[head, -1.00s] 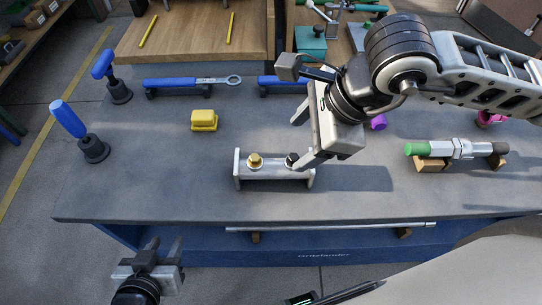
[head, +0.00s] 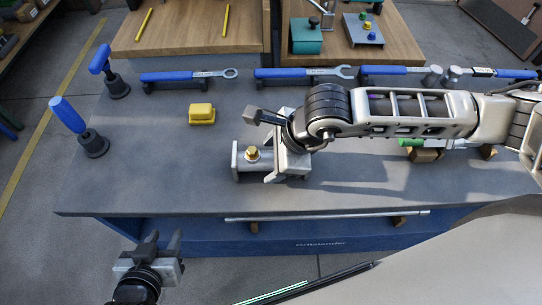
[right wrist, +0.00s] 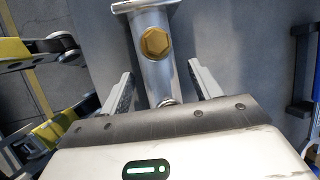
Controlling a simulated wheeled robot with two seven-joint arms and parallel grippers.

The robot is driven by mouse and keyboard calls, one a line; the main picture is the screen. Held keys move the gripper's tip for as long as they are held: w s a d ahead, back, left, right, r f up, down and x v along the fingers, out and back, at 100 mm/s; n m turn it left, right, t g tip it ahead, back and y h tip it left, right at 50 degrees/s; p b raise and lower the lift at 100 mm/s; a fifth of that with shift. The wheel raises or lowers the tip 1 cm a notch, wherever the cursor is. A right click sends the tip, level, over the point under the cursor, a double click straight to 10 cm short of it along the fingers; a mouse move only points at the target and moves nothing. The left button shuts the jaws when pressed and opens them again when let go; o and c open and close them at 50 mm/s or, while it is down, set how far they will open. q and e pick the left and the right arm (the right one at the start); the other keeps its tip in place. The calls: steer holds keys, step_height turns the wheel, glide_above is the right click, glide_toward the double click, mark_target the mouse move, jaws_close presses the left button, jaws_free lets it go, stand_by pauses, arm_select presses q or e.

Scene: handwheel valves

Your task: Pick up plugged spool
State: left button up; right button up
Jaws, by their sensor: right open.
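The plugged spool (head: 252,170) is a silver metal tube with end flanges, lying on the grey bench. Its brass hex plug (head: 252,154) faces up. My right gripper (head: 273,160) is over the right part of the spool in the head view and hides that end and the dark plug there. In the right wrist view, the open fingers (right wrist: 161,90) stand on either side of the spool tube (right wrist: 158,80), with a gap visible on both sides. My left gripper (head: 162,243) is open and empty, in front of the bench's front edge.
A yellow block (head: 202,114) sits behind the spool. Blue-handled wrenches (head: 180,76) lie on rests along the back. Two blue-handled tools (head: 68,115) stand at the left. A green-ended part (head: 411,142) lies partly behind my right arm. The bench left of the spool is clear.

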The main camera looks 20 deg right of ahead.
steer(key=c, duration=1.2)
steer(key=shift+r, duration=0.1)
jaws_close()
steer(key=shift+w, duration=0.1)
